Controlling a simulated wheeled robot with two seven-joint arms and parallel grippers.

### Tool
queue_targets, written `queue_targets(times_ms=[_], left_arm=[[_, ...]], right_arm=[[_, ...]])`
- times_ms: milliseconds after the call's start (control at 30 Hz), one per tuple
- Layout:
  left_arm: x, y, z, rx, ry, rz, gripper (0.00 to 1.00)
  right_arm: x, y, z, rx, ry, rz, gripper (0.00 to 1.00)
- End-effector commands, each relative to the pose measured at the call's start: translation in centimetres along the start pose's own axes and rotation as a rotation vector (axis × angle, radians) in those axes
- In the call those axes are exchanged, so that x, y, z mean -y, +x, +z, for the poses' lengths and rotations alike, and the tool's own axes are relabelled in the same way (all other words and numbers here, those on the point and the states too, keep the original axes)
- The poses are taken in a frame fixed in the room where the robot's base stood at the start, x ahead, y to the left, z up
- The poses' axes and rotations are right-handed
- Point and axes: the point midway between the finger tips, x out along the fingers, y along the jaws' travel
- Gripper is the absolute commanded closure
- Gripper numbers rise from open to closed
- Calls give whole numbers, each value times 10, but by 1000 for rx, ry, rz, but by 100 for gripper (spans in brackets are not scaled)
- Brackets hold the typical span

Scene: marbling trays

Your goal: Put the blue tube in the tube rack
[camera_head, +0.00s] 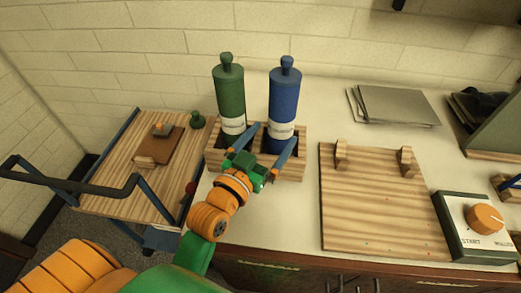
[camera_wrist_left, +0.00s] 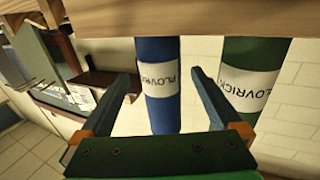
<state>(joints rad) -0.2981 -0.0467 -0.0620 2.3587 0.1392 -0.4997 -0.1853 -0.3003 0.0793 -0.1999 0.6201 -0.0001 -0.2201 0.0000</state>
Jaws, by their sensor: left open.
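The blue tube (camera_head: 284,88), with a white label and a blue knob on top, stands upright at the wooden tube rack (camera_head: 297,169), its lower end seemingly in the rack. A green tube (camera_head: 230,92) stands just left of it. My left gripper (camera_head: 274,132) is open, its two blue fingers reaching toward the blue tube from the front. In the left wrist view, which looks upside down, the blue tube (camera_wrist_left: 160,98) shows between the open fingers, beyond their tips or level with them; contact cannot be told. My right gripper is not in view.
A wooden board with two pegs (camera_head: 372,215) lies right of the rack, beside a control box with an orange knob (camera_head: 485,219). Grey sheets (camera_head: 395,106) lie at the back.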

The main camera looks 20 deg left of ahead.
Motion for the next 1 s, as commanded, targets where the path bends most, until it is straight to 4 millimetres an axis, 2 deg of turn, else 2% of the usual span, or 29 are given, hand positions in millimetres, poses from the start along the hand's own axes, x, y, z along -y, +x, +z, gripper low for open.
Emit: queue_targets(times_ms=[33, 133, 200, 300, 467, 833, 900, 1000], left_arm=[[0, -14, 3, 4, 0, 1, 1], [0, -40, 2, 4, 0, 2, 1], [0, -50, -4, 7, 2, 2, 1], [0, -61, -3, 4, 1, 2, 1], [0, -67, -1, 0, 0, 2, 1], [0, -67, -1, -1, 0, 1, 1], [0, -67, -8, -1, 0, 1, 1], [0, -67, -34, -1, 0, 1, 1]], right_arm=[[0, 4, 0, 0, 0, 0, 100], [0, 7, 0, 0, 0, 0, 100], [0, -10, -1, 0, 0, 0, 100], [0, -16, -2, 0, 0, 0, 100], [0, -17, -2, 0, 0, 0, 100], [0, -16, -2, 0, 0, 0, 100], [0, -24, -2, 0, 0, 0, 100], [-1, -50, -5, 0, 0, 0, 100]])
